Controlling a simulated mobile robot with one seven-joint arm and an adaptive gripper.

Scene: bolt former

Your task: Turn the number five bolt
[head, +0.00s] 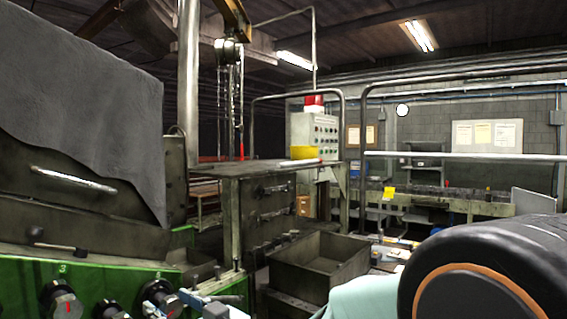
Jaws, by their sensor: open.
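The green panel (30,275) of the machine fills the lower left, with a row of dark round bolts along it. A pale "3" is legible above the leftmost bolt (62,300). Another bolt (108,309) is cut by the lower edge. A third bolt (163,294) stands farther right; the mark above it is too small to read, so I cannot tell for sure that it is number five. My gripper (168,304) is low in the picture at this third bolt, its pale blue-grey fingers apart around its front. Contact cannot be told, and its lower part is cut off.
A grey cover (85,110) drapes over the machine above the panel. A lever with a dark knob (37,232) juts out above the bolts. An open metal bin (320,265) stands right of the panel. A yellow container (304,152) sits near a control box (316,133).

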